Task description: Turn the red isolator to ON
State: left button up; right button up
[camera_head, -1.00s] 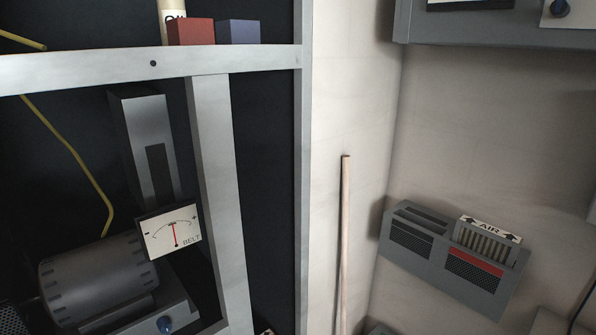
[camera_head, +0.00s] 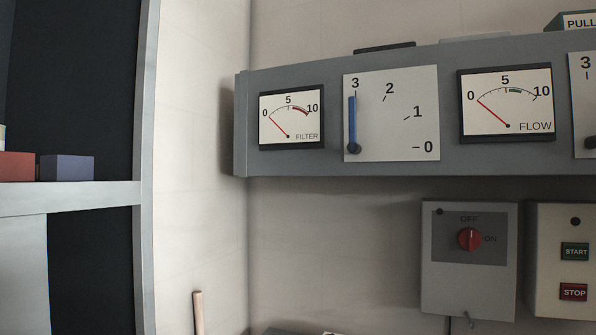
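The red isolator (camera_head: 469,239) is a round red knob on a dark plate on a grey wall box (camera_head: 468,290), at the lower right. The plate reads OFF above the knob and ON to its right. The pale mark on the knob points up, toward OFF. Neither of my grippers is in view.
To the right is a box with a green START button (camera_head: 575,252) and a red STOP button (camera_head: 573,292). Above, a grey panel (camera_head: 400,167) holds the FILTER gauge (camera_head: 290,118), a blue lever (camera_head: 352,122) at 3 and the FLOW gauge (camera_head: 507,103). A rack frame (camera_head: 147,150) stands left.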

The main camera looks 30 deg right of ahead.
aim_at(469, 238)
jog(key=z, duration=1.85)
